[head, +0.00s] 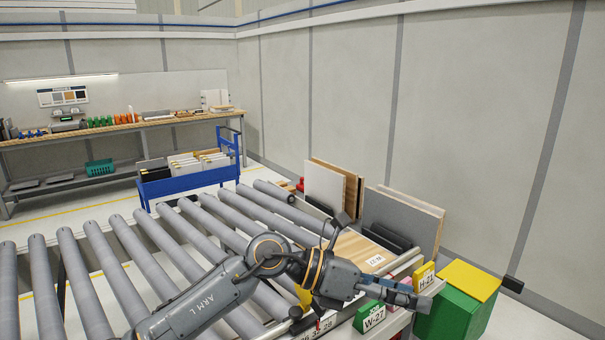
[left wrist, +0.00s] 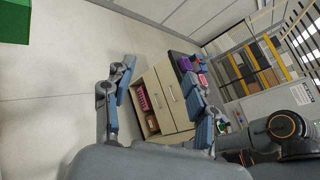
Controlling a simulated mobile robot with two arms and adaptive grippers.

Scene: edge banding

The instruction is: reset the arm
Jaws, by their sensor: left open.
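My left arm (head: 210,300) reaches in from the lower left over the roller conveyor. My left gripper (head: 405,296) points right, above the labelled rack edge at the conveyor's right end, near the green W-27 sign (head: 373,317) and the yellow H-21 sign (head: 424,276). In the left wrist view its two fingers (left wrist: 157,78) stand wide apart with nothing between them. My right gripper is not in view.
A wood-coloured board (head: 362,251) with a white label lies beside the arm. Panels (head: 402,220) lean behind it. A green box with a yellow top (head: 462,300) stands at right. Grey rollers (head: 85,270) fill the left. A blue cart (head: 190,185) stands behind.

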